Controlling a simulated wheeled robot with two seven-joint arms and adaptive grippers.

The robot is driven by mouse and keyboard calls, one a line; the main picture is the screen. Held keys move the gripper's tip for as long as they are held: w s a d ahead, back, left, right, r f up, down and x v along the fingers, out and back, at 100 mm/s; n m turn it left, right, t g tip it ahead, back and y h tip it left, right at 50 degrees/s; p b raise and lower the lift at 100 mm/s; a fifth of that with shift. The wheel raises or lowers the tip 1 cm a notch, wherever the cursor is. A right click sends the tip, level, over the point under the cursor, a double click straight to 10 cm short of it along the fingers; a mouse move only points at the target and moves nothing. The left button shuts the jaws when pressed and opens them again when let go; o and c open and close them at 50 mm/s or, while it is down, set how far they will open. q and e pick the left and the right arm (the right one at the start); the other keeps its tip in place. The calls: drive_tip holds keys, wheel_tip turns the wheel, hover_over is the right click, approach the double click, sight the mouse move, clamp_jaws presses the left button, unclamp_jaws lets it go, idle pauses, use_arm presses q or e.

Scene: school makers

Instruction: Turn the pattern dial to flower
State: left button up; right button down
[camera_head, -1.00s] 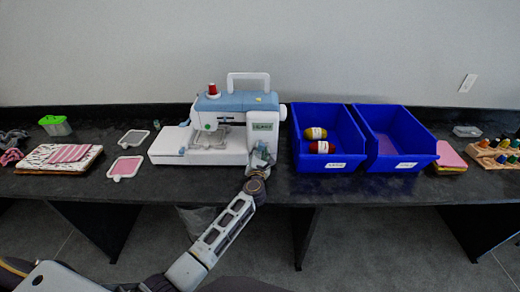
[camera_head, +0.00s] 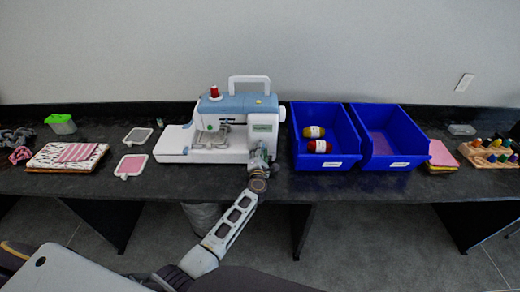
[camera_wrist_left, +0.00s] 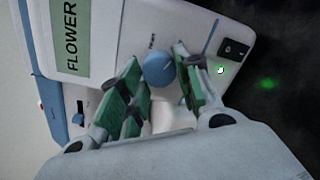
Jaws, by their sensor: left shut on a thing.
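The sewing machine (camera_head: 222,140), white with a blue top, stands on the dark counter. Its green display (camera_wrist_left: 70,38) reads FLOWER in the left wrist view. The round blue dial (camera_wrist_left: 158,70) is on the machine's front face, between my left fingers. My left gripper (camera_wrist_left: 157,62) is shut on the dial, with a green-padded finger on each side. In the head view, the left gripper (camera_head: 259,158) is at the machine's right front and hides the dial there. My right gripper is not in view.
Two blue bins (camera_head: 327,168) stand close to the machine's right, one holding two thread spools (camera_head: 318,146). A black switch (camera_wrist_left: 235,49) is beside the right finger.

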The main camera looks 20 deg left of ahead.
use_arm(q)
drive_tip(key=shift+m+p, duration=0.45)
drive_tip(key=shift+m, duration=0.25)
drive_tip(key=shift+f, duration=0.1)
drive_tip(key=o, duration=1)
drive_tip(key=shift+v, duration=6)
drive_tip(key=shift+d, duration=0.1)
